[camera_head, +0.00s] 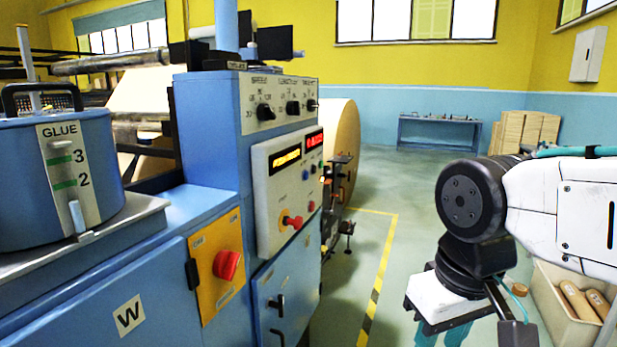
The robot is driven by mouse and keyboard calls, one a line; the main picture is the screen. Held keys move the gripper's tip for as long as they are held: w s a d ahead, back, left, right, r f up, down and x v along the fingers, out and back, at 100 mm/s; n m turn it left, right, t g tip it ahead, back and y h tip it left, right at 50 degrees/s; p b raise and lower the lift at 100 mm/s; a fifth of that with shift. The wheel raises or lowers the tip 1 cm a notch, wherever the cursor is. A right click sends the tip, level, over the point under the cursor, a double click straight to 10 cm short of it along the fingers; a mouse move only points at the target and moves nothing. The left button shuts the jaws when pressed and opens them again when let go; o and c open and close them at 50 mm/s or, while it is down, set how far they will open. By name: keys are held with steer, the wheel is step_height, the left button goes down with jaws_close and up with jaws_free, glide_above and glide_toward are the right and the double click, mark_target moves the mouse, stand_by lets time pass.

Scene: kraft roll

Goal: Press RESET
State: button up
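The blue machine cabinet carries a pale control panel (286,190) with an amber display (285,158) and a red display (314,140). Several small buttons sit below the displays, including a blue one (305,175) and a small red one (311,206). A red mushroom knob (292,222) juts out at the lower left. The lettering is too small to read, so I cannot tell which button is RESET. My gripper (443,334) is at the lower right, apart from the panel. Its teal fingers are cut off by the bottom edge, so its opening is unclear.
Above the panel is a plate with several black selector knobs (293,107). At left are a glue pot (55,180) and a red rotary switch (227,264) on a yellow plate. A kraft roll (345,140) stands behind. Green floor (410,220) lies open between panel and arm.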

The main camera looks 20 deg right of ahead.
jaws_close()
stand_by(1.4)
